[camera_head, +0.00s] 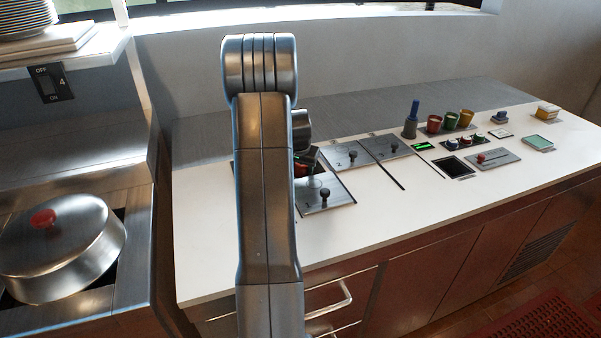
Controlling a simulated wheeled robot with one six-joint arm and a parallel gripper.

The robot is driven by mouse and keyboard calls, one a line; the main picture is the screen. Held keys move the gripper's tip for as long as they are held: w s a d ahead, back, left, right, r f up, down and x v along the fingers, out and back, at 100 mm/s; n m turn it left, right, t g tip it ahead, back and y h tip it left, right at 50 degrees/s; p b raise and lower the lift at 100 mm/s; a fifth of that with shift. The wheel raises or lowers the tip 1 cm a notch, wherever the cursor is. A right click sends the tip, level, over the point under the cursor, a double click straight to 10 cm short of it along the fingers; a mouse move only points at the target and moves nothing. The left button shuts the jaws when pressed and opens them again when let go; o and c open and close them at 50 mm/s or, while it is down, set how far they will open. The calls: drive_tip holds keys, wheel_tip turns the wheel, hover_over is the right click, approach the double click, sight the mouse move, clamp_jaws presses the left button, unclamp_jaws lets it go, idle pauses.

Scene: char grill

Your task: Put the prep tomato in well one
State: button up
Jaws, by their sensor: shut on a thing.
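My gripper (312,157) is at the left end of the white counter, mostly hidden behind my own arm. A red tomato (300,169) shows just right of the arm, at the gripper's fingers, and the gripper is shut on it.
Two more knobbed steel lids, the middle one (346,155) and the right one (388,147), lie along the counter (420,205). Colored cups (450,119) and small items stand further right. A domed steel cover (60,245) sits at left. The counter's front strip is clear.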

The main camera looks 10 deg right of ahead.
drive_tip(key=shift+f, duration=1.2)
drive_tip(key=shift+f, duration=0.25)
drive_tip(key=o, duration=1)
drive_tip(key=shift+r, duration=0.1)
drive_tip(key=shift+s+r, duration=0.1)
drive_tip(key=shift+r, duration=0.4)
drive_tip(key=v, duration=1.1)
drive_tip(key=shift+s+a+r+b, duration=0.1)
drive_tip(key=shift+s+r+b, duration=0.05)
drive_tip(key=shift+b, duration=0.25)
